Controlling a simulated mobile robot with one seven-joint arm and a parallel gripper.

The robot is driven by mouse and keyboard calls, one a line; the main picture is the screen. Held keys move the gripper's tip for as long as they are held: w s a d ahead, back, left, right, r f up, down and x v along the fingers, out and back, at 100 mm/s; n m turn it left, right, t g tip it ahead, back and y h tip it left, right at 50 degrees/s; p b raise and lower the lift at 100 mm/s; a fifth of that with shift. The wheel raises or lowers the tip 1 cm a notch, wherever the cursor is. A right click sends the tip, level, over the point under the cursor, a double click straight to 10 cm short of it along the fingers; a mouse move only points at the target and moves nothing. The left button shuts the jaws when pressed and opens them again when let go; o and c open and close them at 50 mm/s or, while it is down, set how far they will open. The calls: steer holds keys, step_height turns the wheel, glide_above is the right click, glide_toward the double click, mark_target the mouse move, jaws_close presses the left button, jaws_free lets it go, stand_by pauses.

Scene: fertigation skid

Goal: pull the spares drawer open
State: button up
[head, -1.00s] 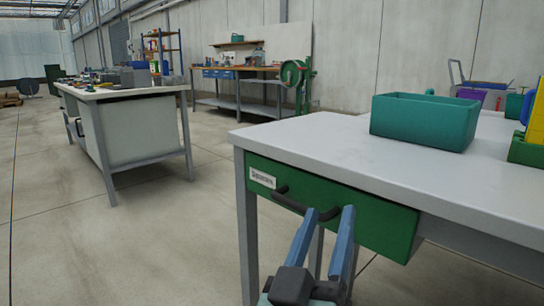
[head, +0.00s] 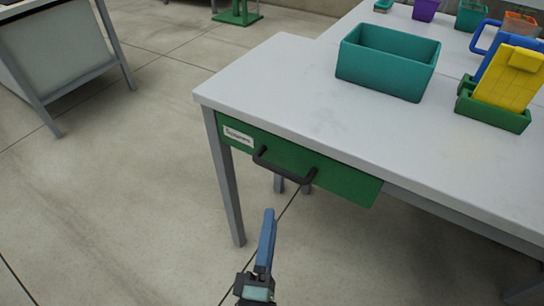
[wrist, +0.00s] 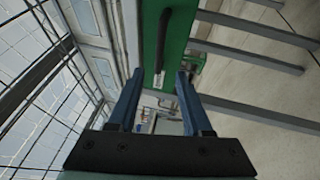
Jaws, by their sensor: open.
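The spares drawer (head: 335,178) has a green front under the tabletop edge and looks shut. A white label (head: 239,136) is at its left end. Its dark bar handle (head: 284,172) stands out from the front. My gripper (head: 268,212) is below and in front of the handle, apart from it. In the head view its fingers line up, so only one blue finger shows clearly. In the wrist view my gripper (wrist: 157,75) is open and empty, with the handle (wrist: 163,45) ahead, roughly in line with the gap. The green drawer front (wrist: 180,30) runs up the picture there.
A teal bin (head: 385,68) and a green tray (head: 490,112) with a yellow item (head: 510,78) stand on the grey tabletop (head: 300,95). A table leg (head: 226,185) is left of the drawer. The floor in front is clear. Another bench (head: 60,50) stands far left.

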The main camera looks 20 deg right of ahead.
mark_target(279, 168)
steer(key=x, duration=1.2)
steer(key=shift+d+r, duration=0.1)
steer(key=shift+r, duration=0.05)
jaws_close()
stand_by(1.0)
